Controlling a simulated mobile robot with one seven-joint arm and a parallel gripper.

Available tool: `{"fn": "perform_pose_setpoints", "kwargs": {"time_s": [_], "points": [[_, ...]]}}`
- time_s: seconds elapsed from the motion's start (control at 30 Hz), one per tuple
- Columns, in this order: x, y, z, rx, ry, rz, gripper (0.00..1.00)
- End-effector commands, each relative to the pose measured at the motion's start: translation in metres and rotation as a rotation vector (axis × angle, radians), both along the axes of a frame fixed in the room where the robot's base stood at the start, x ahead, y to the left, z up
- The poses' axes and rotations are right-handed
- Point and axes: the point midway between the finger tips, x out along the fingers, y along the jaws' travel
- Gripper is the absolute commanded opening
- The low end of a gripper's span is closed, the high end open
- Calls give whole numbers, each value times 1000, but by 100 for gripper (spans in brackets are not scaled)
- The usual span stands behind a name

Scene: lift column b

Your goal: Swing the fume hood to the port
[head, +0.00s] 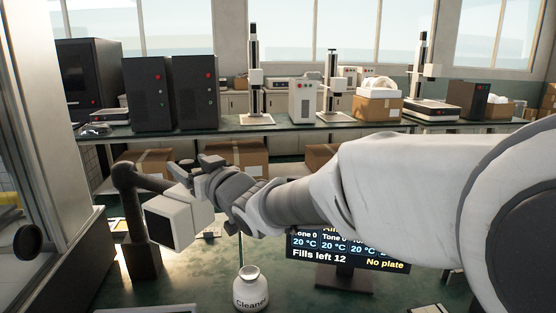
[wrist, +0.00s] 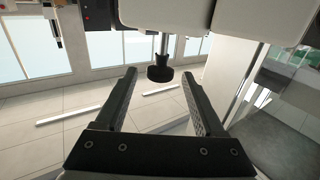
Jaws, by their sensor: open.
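The fume hood (head: 173,222) appears to be the white box with a dark square face, on a dark jointed arm (head: 150,179) from a post at the bench's left. My gripper (head: 194,165) is just above and behind the hood in the head view, partly overlapping it. In the wrist view my gripper (wrist: 158,92) is open. A dark knob (wrist: 160,74) on a metal rod shows between its fingertips, under a white body (wrist: 190,12); nothing visibly touches it. I cannot tell how deep the knob sits between the fingers. I cannot make out the port for certain.
A white Cleaner bottle (head: 251,289) and a dark display (head: 345,250) reading "No plate" stand on the green bench (head: 205,264). My arm spans the right side. A round black disc (head: 27,241) is at the left edge. Machines line the back bench (head: 232,125).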

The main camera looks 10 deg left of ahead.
Motion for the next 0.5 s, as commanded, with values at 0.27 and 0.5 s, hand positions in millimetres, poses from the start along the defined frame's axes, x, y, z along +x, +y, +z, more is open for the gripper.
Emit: {"fn": "perform_pose_setpoints", "kwargs": {"time_s": [0.27,0.5], "points": [[13,15,0,0,0,-1,71],[14,16,0,0,0,-1,71]]}}
